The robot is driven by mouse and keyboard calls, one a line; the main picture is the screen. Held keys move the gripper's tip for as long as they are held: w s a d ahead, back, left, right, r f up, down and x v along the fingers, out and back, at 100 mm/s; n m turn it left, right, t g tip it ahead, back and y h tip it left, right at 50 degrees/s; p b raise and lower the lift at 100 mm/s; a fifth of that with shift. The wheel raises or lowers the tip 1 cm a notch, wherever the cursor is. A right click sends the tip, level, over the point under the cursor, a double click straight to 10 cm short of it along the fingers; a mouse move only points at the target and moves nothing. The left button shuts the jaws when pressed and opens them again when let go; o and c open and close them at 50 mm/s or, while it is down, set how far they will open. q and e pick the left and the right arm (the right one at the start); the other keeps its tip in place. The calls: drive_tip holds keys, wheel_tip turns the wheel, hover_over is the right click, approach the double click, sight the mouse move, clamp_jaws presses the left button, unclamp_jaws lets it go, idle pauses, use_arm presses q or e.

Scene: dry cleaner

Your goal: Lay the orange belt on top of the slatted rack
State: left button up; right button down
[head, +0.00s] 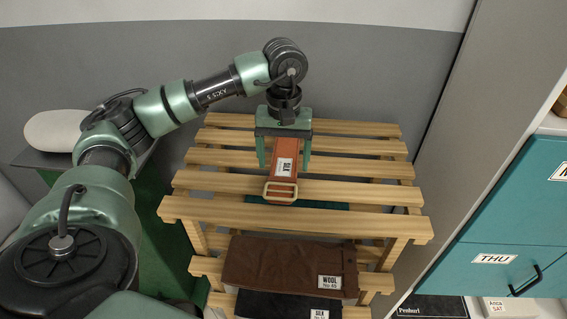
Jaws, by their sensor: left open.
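The orange belt (285,172) is a folded or rolled strap with a tan buckle and a white label. It is at the top of the slatted wooden rack (370,188), with its buckle end toward me. A dark green flat item (325,206) shows under or beside the buckle end. My left gripper (284,160) points down over the belt, its two green fingers open on either side of it. Whether the belt touches the slats is partly hidden. My right gripper is out of view.
Lower shelves hold a brown folded item (285,267) labelled WOOL and a black one (275,305). A teal drawer cabinet (520,220) stands at the right, past a grey panel. A wall is behind the rack. The top slats right of the belt are clear.

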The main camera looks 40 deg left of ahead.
use_arm(q)
wheel_tip(320, 180, up, 11)
drive_tip(key=shift+f, duration=0.15)
drive_tip(key=shift+w, duration=0.1)
